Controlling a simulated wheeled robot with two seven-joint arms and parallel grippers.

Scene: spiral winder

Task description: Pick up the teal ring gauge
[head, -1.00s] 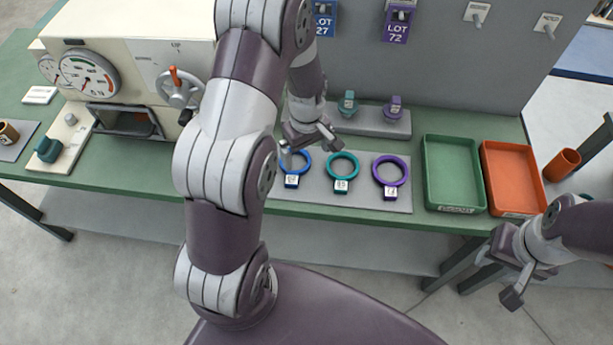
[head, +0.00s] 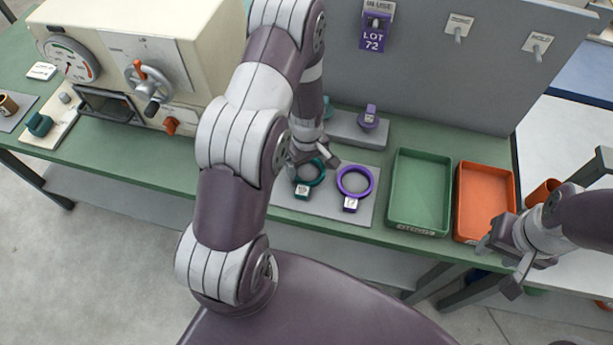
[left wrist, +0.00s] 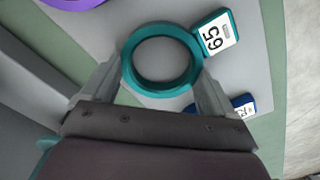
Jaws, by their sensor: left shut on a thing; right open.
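The teal ring gauge (head: 322,178) is on the grey mat, with its white-labelled tag toward me. In the left wrist view the ring (left wrist: 160,91) lies between the two fingers, one on each side of its outer rim. My left gripper (head: 313,160) is shut on it; it also shows in the left wrist view (left wrist: 158,72). I cannot tell whether the ring is clear of the mat. My right gripper (head: 503,266) is open and empty, at the lower right, in front of the bench.
A purple ring gauge (head: 371,186) lies just right of the teal one. A blue tag (left wrist: 240,104) shows beside it in the left wrist view; my arm hides it in the head view. A green tray (head: 392,203) and an orange tray (head: 461,212) stand further right.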

